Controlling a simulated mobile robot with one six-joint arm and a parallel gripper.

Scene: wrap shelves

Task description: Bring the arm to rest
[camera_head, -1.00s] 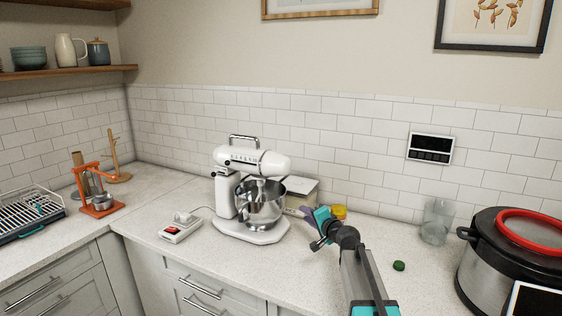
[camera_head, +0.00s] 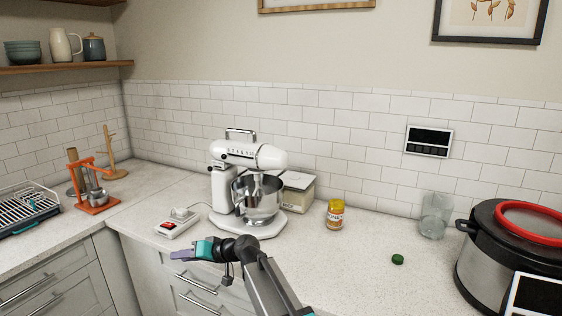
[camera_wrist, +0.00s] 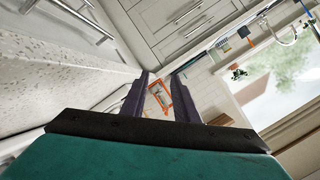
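My gripper (camera_head: 178,255) is at the front of the counter, left of centre in the head view. It points left, in front of the grey drawers and below the white scale-like device (camera_head: 176,223). In the wrist view the two purple fingers of my gripper (camera_wrist: 160,84) stand apart with nothing between them. An orange press (camera_wrist: 159,96) shows in the background through the gap. My arm (camera_head: 268,285) reaches in from the bottom of the head view.
A white stand mixer (camera_head: 223,190) with a metal bowl stands behind my gripper. A jar with a yellow lid (camera_head: 335,214), a green cap (camera_head: 397,259), a clear glass (camera_head: 435,216) and a large cooker (camera_head: 490,255) stand to the right. The counter's middle is clear.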

